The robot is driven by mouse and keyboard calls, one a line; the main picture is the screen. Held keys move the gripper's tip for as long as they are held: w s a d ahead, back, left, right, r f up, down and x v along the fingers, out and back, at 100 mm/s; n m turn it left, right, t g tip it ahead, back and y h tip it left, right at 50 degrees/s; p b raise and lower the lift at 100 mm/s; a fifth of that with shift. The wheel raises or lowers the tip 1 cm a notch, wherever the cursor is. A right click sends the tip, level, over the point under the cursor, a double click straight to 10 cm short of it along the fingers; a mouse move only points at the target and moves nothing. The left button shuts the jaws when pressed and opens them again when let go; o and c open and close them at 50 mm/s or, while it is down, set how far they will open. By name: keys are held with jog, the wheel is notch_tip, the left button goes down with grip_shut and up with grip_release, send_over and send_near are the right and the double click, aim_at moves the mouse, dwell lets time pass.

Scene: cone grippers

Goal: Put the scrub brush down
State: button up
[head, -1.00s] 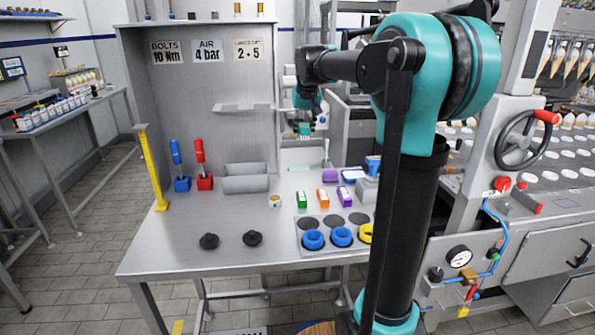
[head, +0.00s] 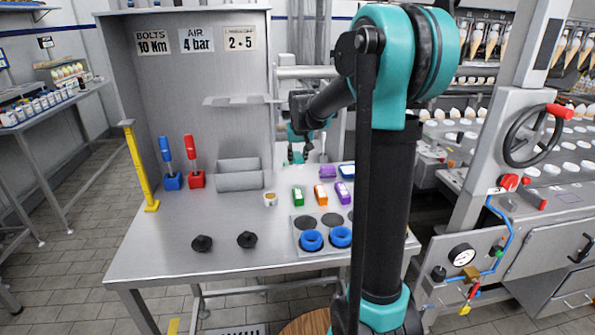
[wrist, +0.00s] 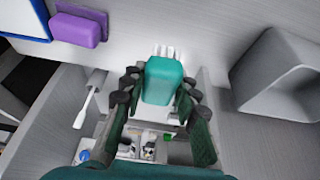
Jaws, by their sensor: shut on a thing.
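The scrub brush (wrist: 163,82) is a teal block with white bristles (wrist: 166,52) at one end in the wrist view. My gripper (wrist: 158,95) has one dark finger on each side of it and is shut on it. In the head view my gripper (head: 298,152) hangs low over the back of the steel bench (head: 150,250), right of the grey bin. The brush is too small there to make out clearly. I cannot tell whether it touches the bench top.
The grey bin (head: 240,181) also stands at the right of the wrist view (wrist: 280,72). A purple block (wrist: 78,28) and a blue-rimmed tray (wrist: 25,15) lie at its upper left. Green (head: 298,196) and orange (head: 320,195) blocks lie in front.

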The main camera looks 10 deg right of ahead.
aim_at(298, 178)
jog(key=shift+f, duration=2.65)
jog(key=o, duration=1.1)
jog(key=shift+f, duration=0.1)
jog(key=v, duration=1.2)
